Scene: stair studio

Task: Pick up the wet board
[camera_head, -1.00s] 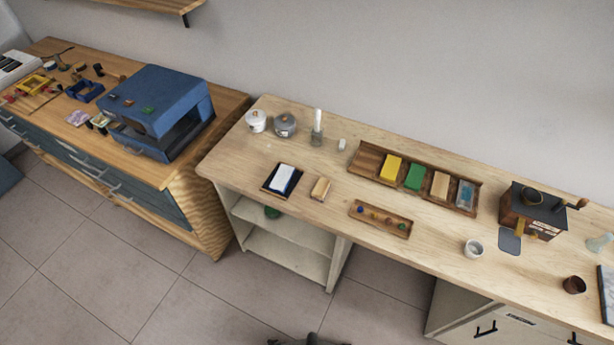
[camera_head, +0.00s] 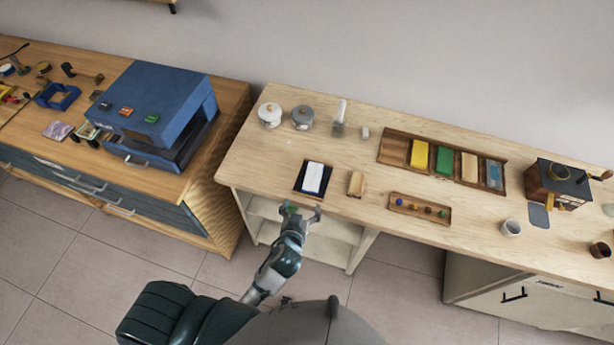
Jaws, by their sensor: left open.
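A dark flat board with a white sheet or block (camera_head: 313,178) on it lies on the light wooden desk, near its front edge at the left. I take this dark board (camera_head: 299,190) for the wet board, but wetness cannot be made out. My left gripper (camera_head: 301,208) is open and empty, with its fingers spread. It is just in front of the desk's edge in the picture, close below the board and apart from it. Its height relative to the desktop is hard to tell. My right gripper is not in view.
A small wooden block (camera_head: 355,184) lies right of the board. A tray of coloured blocks (camera_head: 393,150) and a small tray of balls (camera_head: 396,207) are further right. A blue machine (camera_head: 160,100) is on the left bench. Bare desktop surrounds the board.

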